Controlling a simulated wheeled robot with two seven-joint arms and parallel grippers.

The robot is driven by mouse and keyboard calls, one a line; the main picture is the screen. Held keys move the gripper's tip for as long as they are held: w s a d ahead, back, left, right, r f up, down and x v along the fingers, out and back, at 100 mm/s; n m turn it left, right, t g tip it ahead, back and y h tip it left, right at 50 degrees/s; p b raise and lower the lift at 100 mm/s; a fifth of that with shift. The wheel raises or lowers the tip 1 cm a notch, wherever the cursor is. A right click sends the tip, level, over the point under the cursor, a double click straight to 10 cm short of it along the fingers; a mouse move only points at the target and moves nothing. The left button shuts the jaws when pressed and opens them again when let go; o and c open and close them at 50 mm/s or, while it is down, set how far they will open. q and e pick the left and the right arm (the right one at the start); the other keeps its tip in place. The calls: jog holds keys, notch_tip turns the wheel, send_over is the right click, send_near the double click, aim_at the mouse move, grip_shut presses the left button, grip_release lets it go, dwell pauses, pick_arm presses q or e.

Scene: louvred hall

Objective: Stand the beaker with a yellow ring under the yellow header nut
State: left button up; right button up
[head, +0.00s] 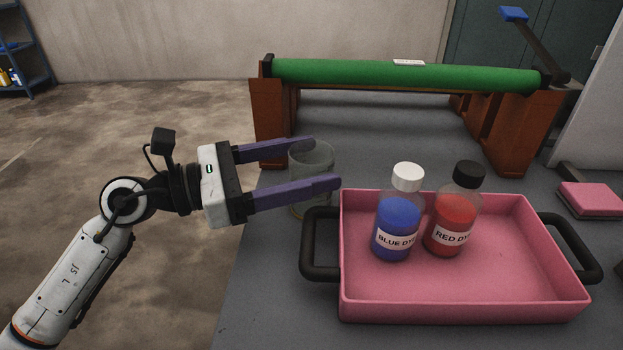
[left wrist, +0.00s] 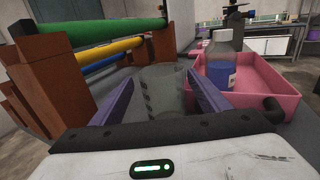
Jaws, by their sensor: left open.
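A clear glass beaker (head: 311,164) stands on the grey table, left of the pink tray. My left gripper (head: 322,163) is open, with its purple fingers on either side of the beaker. The left wrist view also shows the beaker (left wrist: 163,85) between the fingers (left wrist: 160,100). A faint yellowish tint shows low on it in the head view; I cannot clearly make out a ring. A yellow pipe (left wrist: 118,49) runs between green and blue pipes on a brown rack in the left wrist view. I cannot make out a yellow header nut. My right gripper is not in view.
A pink tray (head: 455,309) with black handles holds a blue dye bottle (head: 397,215) and a red dye bottle (head: 453,222). The brown rack (head: 270,120) with a green pipe (head: 400,75) stands behind. A pink block (head: 590,198) lies at right. Table between rack and tray is clear.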

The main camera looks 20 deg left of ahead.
aim_at(332, 158)
pick_arm(q)
jog(key=x, duration=0.2)
jog(key=p+x, duration=0.1)
jog(key=x, duration=0.1)
jog(key=shift+s+d+r, duration=0.2)
jog(key=shift+s+r, duration=0.05)
jog(key=shift+w+d+f, duration=0.1)
jog(key=shift+w+d, duration=0.15)
jog(key=c, duration=1.2)
